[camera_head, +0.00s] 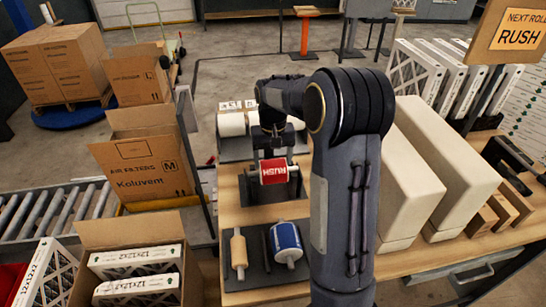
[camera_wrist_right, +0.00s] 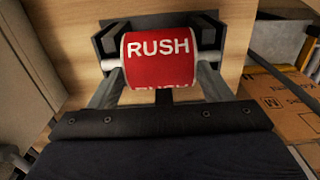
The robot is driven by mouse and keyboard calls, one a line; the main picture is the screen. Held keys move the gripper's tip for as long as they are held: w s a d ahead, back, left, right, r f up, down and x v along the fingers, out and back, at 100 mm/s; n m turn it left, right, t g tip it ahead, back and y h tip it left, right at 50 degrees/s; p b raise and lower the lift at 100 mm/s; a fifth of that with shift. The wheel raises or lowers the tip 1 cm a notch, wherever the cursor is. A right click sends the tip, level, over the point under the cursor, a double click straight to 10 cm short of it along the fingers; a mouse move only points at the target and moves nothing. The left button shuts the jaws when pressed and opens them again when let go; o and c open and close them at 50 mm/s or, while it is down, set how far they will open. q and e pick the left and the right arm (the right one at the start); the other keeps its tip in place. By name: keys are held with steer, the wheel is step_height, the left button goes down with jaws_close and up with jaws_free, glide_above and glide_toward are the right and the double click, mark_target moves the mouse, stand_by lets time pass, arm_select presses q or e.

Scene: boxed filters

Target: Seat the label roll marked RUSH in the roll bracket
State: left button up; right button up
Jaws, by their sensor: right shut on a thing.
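The red label roll marked RUSH (camera_head: 273,172) shows below my right gripper (camera_head: 272,155) in the head view. In the right wrist view, the same red roll (camera_wrist_right: 160,62) sits between the two fingers of my right gripper (camera_wrist_right: 160,85), which is shut on it. Pale core ends stick out at both sides of the roll. The dark roll bracket (camera_wrist_right: 107,38) is right behind the roll, with an arm at each side. It also shows in the head view (camera_head: 251,193). I cannot tell whether the core rests in the bracket or is just above it. My left gripper is not in view.
White rolls (camera_head: 231,123) are behind the bracket. A sign reading NEXT ROLL RUSH (camera_head: 520,30) is at upper right. Large cream blocks (camera_head: 440,160) stand right of my arm.

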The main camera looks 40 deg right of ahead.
mark_target(273, 163)
steer(key=shift+f+b, duration=0.7)
steer(key=shift+f, duration=0.35)
steer(key=o, duration=1.8)
steer(key=shift+c, duration=0.2)
step_height(273, 163, up, 8)
steer(key=shift+f, duration=0.1)
steer(key=shift+s, duration=0.1)
